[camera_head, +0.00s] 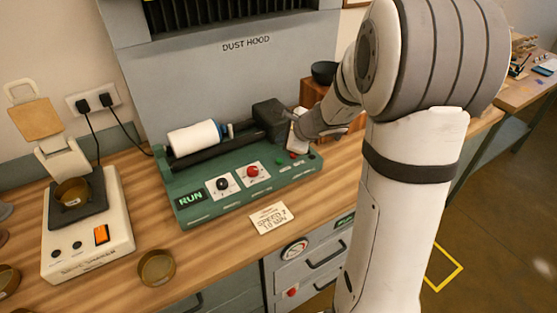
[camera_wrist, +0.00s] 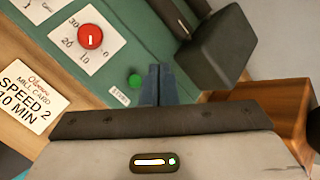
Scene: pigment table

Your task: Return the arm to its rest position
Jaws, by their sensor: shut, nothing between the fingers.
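My arm rises at the right of the head view and reaches over the bench to the right end of the green mill (camera_head: 250,182). My gripper shows in the wrist view (camera_wrist: 157,72), with its two dark fingers together and nothing between them. In the wrist view the fingertips are over the green panel, close beside a round green button (camera_wrist: 134,81). I cannot tell whether they touch the panel. In the head view my wrist covers part of the mill's right end, and the fingertips are hard to make out there.
The mill carries a white jar (camera_head: 194,138) and a dark motor block (camera_head: 270,113). A card (camera_head: 269,218) lies in front. A brown wooden block (camera_head: 318,92) bears a dark bowl (camera_head: 324,71) behind my wrist. A sieve shaker (camera_head: 88,245) and a brass sieve (camera_head: 157,267) stand left.

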